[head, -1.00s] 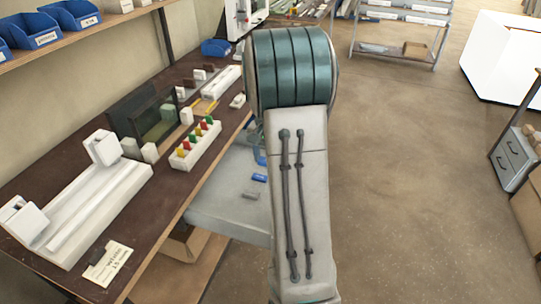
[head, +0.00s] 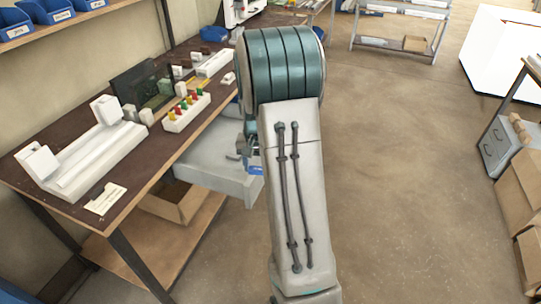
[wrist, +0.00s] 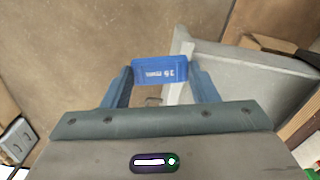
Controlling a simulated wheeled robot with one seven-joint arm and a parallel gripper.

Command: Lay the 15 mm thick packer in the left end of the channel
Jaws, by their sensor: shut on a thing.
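The blue packer (wrist: 160,72) is held between the two fingers of my gripper (wrist: 160,84) in the wrist view; its printed label appears to read 15 mm. In the head view a sliver of the packer (head: 256,170) shows beside my arm, by the right edge of the grey tray. My gripper (head: 250,145) is mostly hidden by my arm there. The white channel (head: 95,160) lies on the dark bench at the left, with a white block-like clamp at each end. Its left end is by the near-left clamp (head: 38,161). The channel's inside looks empty.
A grey tray (head: 205,165) juts out below the bench edge, with a small grey piece on it.

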